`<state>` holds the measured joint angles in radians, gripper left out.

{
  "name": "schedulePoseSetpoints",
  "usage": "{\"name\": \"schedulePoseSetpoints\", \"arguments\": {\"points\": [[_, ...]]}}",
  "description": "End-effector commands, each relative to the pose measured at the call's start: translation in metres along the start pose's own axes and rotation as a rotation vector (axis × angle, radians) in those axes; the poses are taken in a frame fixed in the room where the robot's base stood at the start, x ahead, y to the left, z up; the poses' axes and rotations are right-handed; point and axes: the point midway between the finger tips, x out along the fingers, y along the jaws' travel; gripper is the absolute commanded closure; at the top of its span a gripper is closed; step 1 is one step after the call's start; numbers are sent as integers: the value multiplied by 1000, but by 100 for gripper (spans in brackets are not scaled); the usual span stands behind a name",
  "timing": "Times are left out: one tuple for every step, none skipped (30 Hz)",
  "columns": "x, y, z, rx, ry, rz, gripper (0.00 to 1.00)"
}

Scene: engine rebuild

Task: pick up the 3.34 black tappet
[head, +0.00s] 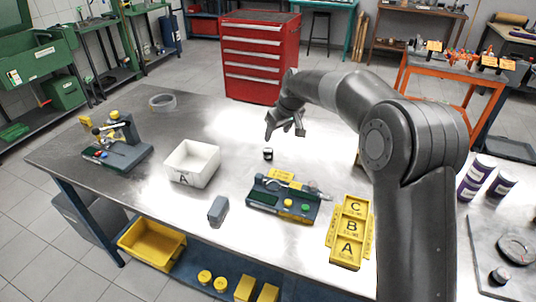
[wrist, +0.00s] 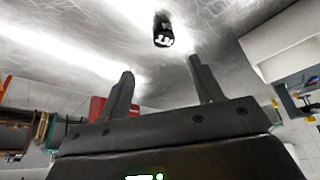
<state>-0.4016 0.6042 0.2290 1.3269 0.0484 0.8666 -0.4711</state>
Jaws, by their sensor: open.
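A small black tappet (head: 267,154) with a pale top stands on the metal workbench (head: 235,205), near its middle. In the wrist view the black tappet (wrist: 163,30) is at the top centre, with white marking too small to read surely. My gripper (head: 285,135) is open and empty, above the bench and just beyond the tappet in the head view. In the wrist view the two fingers of my gripper (wrist: 162,68) are spread apart, and the tappet is past their tips, roughly in line with the gap. Nothing is between the fingers.
A measuring device (head: 283,199) sits in front of the tappet. A white box marked A (head: 192,163) is to the left, and a grey block (head: 217,210) is nearer the front. A yellow tray marked A, B, C (head: 349,232) lies right. The bench around the tappet is clear.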

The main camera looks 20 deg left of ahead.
Motion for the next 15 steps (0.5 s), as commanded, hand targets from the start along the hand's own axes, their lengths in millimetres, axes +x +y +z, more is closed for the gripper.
{"name": "schedulePoseSetpoints", "arguments": {"points": [[4,0,0,-1,-1,-1,40],[7,-1,0,-1,-1,-2,40],[12,-1,0,-1,-2,-2,40],[16,-1,0,-1,-2,-2,40],[21,-1,0,-1,-2,-2,40],[28,-2,0,-2,-2,-2,40],[32,-2,0,-2,-2,-2,40],[38,-2,0,-1,-3,-3,40],[44,-2,0,-1,-2,-2,40],[48,-2,0,-1,-1,-2,40],[50,-2,0,-1,-1,-1,40],[54,-2,0,-1,-1,-1,40],[56,-2,1,-1,-1,-1,40],[57,-2,1,-1,-1,-1,40],[60,-2,1,0,-1,-1,40]]}}
